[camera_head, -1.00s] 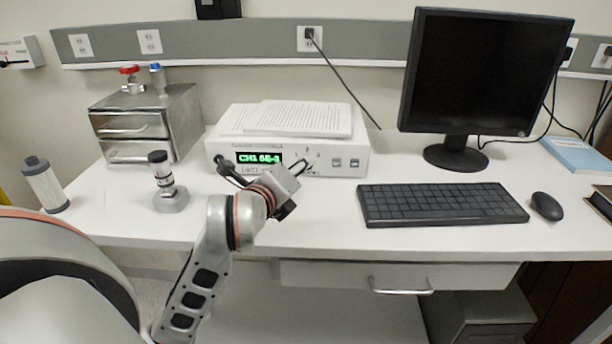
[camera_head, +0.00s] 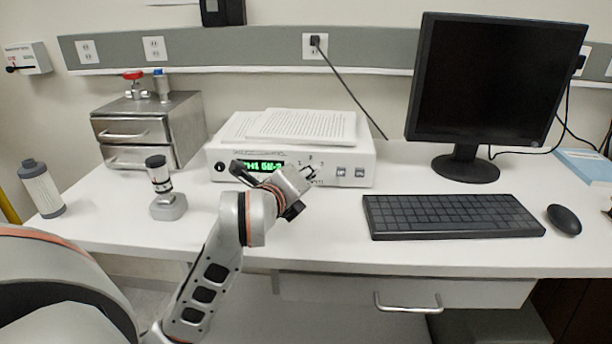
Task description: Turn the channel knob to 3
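The white controller box (camera_head: 215,160) stands on the desk with papers on top. Its green display (camera_head: 264,167) is partly covered by my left arm; the visible part seems to start with a channel 1 reading. The small marks 1, 2 and 3 of the channel knob (camera_head: 310,160) show right of the display. The knob itself is mostly hidden behind my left gripper (camera_head: 308,172), whose fingers reach to the front panel there. I cannot tell whether they touch or grip the knob. My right gripper is out of view.
A keyboard (camera_head: 450,215), mouse (camera_head: 564,219) and monitor (camera_head: 490,85) stand to the right. A small gauge (camera_head: 163,188), a filter cylinder (camera_head: 41,188) and a metal drawer box (camera_head: 150,130) stand to the left.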

